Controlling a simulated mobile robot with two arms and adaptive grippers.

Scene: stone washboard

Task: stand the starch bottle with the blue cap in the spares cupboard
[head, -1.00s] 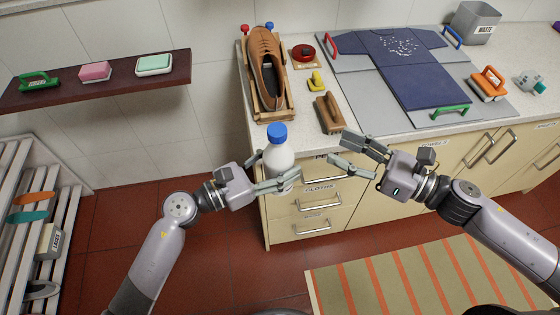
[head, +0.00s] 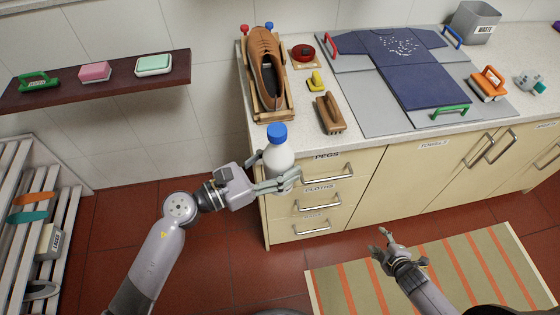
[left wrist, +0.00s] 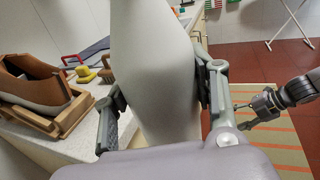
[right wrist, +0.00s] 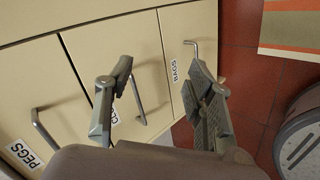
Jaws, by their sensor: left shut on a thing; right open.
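The white starch bottle (head: 278,157) with its blue cap (head: 277,133) is upright in my left gripper (head: 276,176), held in front of the counter's left end. In the left wrist view the bottle (left wrist: 153,65) stands between the two fingers, its cap out of frame. My right gripper (head: 388,243) is open and empty, low in front of the cupboard doors. The right wrist view shows its spread fingers (right wrist: 160,105) facing the drawers. A cupboard door labelled TOWELS (head: 415,172) is shut, and another shut door (head: 510,155) is right of it. I can read no spares label.
Drawers labelled PEGS (head: 326,172), CLOTHS and BAGS are shut. The counter holds a shoe on a wooden stand (head: 265,75), a brush (head: 328,112) and a dark blue shirt (head: 420,85). A striped mat (head: 450,270) lies on the floor. A slatted rack (head: 40,215) stands left.

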